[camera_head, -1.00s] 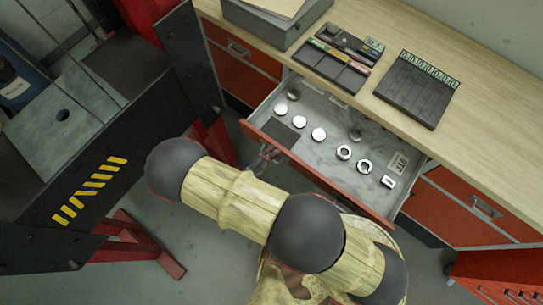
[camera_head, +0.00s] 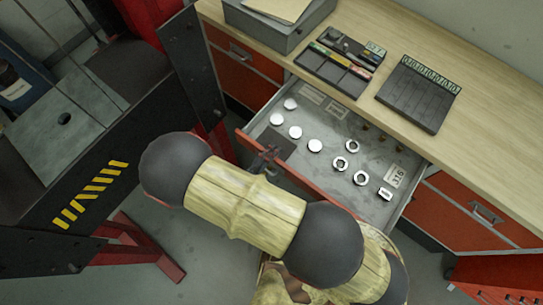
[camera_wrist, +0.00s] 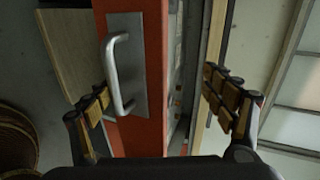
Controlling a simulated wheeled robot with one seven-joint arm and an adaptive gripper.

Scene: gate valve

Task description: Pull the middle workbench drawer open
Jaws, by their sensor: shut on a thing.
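The middle workbench drawer (camera_head: 375,168) stands pulled well out from the bench, with its grey interior in view. Its red front (camera_head: 313,188) shows partly behind my arm, and in the wrist view the front (camera_wrist: 152,75) runs upright between my two fingers. The metal bar handle (camera_wrist: 117,75) sits on its grey plate, with my left finger beside its lower end. My gripper (camera_head: 266,160) is at the drawer front's left part, with one finger on the outer side and one on the inner side (camera_wrist: 165,100). Exact finger contact is hard to see.
Several white round pieces (camera_head: 315,146) lie in the drawer. The wooden benchtop (camera_head: 480,115) holds a grey box (camera_head: 270,30) and black trays (camera_head: 418,92). A black panel with yellow stripes (camera_head: 90,195) and red legs stands left, close to my arm.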

